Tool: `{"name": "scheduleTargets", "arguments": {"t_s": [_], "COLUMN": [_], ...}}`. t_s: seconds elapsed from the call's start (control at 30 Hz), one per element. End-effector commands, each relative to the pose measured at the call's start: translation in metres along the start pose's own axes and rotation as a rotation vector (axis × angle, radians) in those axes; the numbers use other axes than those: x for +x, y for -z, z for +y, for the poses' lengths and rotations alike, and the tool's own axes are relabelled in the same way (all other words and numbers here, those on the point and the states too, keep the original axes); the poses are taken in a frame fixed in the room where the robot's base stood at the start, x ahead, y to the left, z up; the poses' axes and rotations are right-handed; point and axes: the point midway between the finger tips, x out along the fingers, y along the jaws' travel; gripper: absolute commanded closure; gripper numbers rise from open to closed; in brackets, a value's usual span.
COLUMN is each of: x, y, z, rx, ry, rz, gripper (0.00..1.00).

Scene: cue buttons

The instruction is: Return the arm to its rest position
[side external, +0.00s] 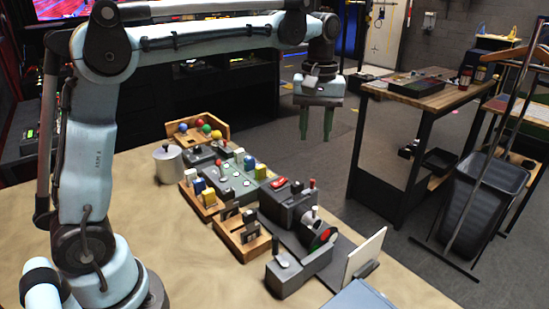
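My arm reaches across the upper part of the side external view, well above the table (120,205). My gripper (316,136) hangs from its end and points down. Its two green fingers are apart, with nothing visible between them. It is above and behind the cluster of devices, clear of everything. A grey panel with small coloured buttons (236,180) lies in the middle of the cluster. Too little detail shows to tell the state of each button.
A wooden tray with coloured balls (222,133) and a metal pot (169,165) stand at the back. Block holders (241,240), a dark machine (290,205) and a white upright panel (365,256) stand nearer. A workbench (428,98) and a bin (485,205) are at right.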

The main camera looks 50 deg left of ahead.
Motion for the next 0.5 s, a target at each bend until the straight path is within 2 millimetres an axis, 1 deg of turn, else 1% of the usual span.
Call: {"name": "scheduleTargets", "arguments": {"t_s": [0.17,0.37,0.5], "x": [-0.002,-0.001,0.007], "y": [-0.008,-0.03,-0.048], "z": [-0.008,-0.031,-0.049], "rx": [0.052,0.21,0.331], "ry": [-0.029,-0.106,-0.155], "rz": [0.03,0.13,0.217], "gripper": [0.61,0.61,0.61]}}
